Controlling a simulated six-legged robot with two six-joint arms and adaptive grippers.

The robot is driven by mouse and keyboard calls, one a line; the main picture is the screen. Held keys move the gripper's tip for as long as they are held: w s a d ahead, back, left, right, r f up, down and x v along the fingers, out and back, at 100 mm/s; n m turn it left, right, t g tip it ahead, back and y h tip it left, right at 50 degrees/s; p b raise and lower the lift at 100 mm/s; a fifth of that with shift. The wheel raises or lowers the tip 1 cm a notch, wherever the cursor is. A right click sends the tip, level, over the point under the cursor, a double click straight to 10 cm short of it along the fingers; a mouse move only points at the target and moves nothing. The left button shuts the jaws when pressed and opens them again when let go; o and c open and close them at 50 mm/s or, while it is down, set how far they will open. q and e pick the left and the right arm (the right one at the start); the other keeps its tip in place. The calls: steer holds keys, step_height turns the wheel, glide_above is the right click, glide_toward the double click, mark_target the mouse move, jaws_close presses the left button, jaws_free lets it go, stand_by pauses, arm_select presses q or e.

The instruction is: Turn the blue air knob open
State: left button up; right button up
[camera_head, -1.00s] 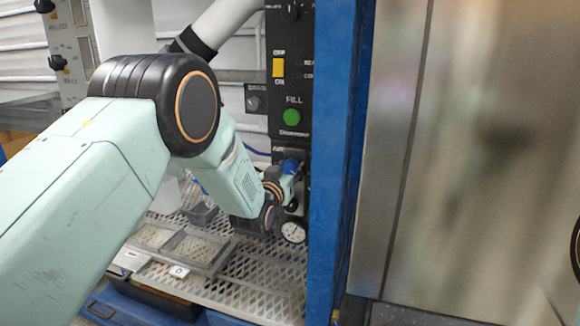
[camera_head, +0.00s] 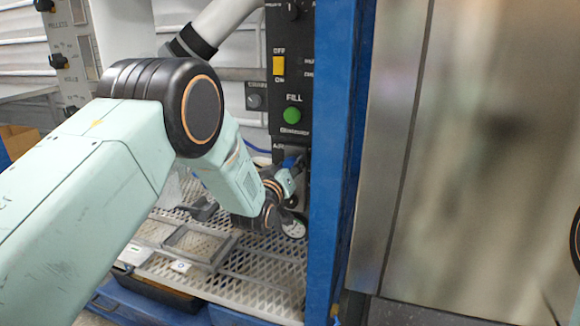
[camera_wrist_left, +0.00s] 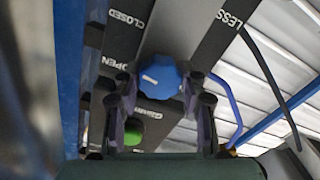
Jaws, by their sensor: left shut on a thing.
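The blue air knob (camera_head: 290,162) sits on the black control panel, below the green fill button, close to the blue frame post. My left gripper (camera_head: 291,174) is at the knob and hides part of it. In the left wrist view the blue knob (camera_wrist_left: 160,75) lies between the two fingertips of my left gripper (camera_wrist_left: 158,88), which is shut on it. The words CLOSED and OPEN show on the panel to the left of the knob there. My right gripper is not in view.
The green fill button (camera_head: 292,115) and yellow switch (camera_head: 279,66) are above the knob. A round white gauge (camera_head: 294,229) is just below my gripper. The blue post (camera_head: 335,160) stands close on the right. A perforated shelf (camera_head: 262,262) with a grey tray (camera_head: 208,262) lies below.

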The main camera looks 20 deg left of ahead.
arm_select(q)
steer(key=o, duration=1.2)
steer(key=shift+c, duration=0.2)
steer(key=s, duration=1.2)
steer(key=shift+a, duration=0.2)
